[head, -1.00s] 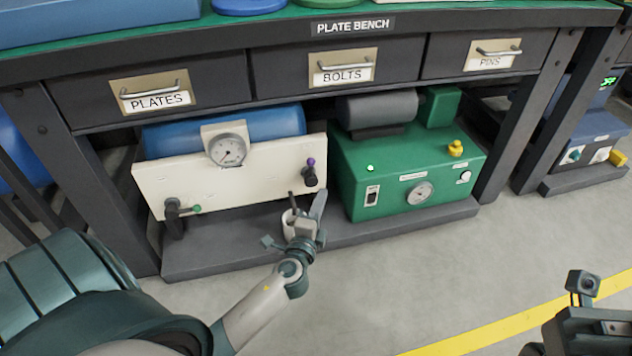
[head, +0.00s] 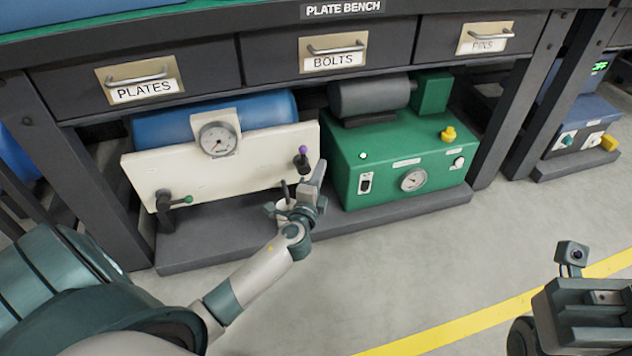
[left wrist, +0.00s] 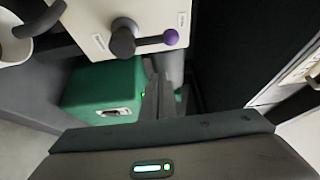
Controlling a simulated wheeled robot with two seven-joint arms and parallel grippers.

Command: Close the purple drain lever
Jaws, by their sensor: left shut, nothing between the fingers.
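The purple drain lever (head: 303,151) sits near the right end of a cream panel (head: 215,165). Its purple knob stands above a dark hub. In the left wrist view, the lever (left wrist: 171,38) runs sideways from its dark hub to the purple knob. My left gripper (head: 320,172) is shut and empty, just right of the lever and close to it. Its shut fingers also show in the left wrist view (left wrist: 157,98), apart from the knob in the picture. Contact cannot be told in the head view. My right gripper (head: 582,312) is partly cut off at lower right; its fingertips are not visible.
A green machine (head: 400,165) stands close to the right of my left gripper. A white cup (left wrist: 15,45) is beside the panel's lower edge. A green-knobbed lever (head: 185,200) is at the panel's left. Bench drawers (head: 335,52) overhang above. The floor in front is clear.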

